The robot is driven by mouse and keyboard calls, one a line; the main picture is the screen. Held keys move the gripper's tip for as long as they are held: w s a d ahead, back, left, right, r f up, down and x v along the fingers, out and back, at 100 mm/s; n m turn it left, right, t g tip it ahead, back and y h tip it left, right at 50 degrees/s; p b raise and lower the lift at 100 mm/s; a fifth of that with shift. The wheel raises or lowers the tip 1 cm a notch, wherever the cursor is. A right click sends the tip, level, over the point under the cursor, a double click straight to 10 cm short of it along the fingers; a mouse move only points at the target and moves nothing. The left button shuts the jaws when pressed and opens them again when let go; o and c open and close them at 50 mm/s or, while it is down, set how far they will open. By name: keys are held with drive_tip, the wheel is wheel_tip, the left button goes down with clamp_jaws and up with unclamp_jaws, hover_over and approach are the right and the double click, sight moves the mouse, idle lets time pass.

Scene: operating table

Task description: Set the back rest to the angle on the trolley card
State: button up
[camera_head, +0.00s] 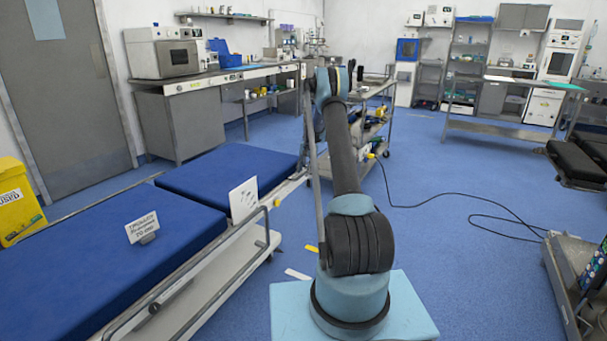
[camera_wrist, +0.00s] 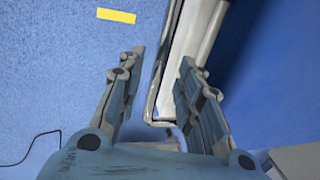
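The table's blue padded top has a near section (camera_head: 110,260) and a far section (camera_head: 228,172); both look about flat. I cannot tell which one is the back rest. A white card with dark print (camera_head: 142,228) stands on the near section, its text too small to read surely. A white plate with dark marks (camera_head: 244,199) stands upright at the table's side, near the joint between the sections. My gripper (camera_wrist: 162,58) is open in the wrist view. A pale bar or frame edge (camera_wrist: 180,60) shows between and beyond its fingers; contact is unclear. In the head view my arm hides the gripper.
A metal rail (camera_head: 200,262) runs along the table's side. A trolley with supplies (camera_head: 375,115) stands behind my arm. A black cable (camera_head: 450,197) lies on the blue floor to the right, which is otherwise largely open. A yellow bin (camera_head: 18,205) stands at the left.

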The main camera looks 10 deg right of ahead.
drive_tip(key=shift+a+f, duration=0.1)
drive_tip(key=shift+f, duration=0.4)
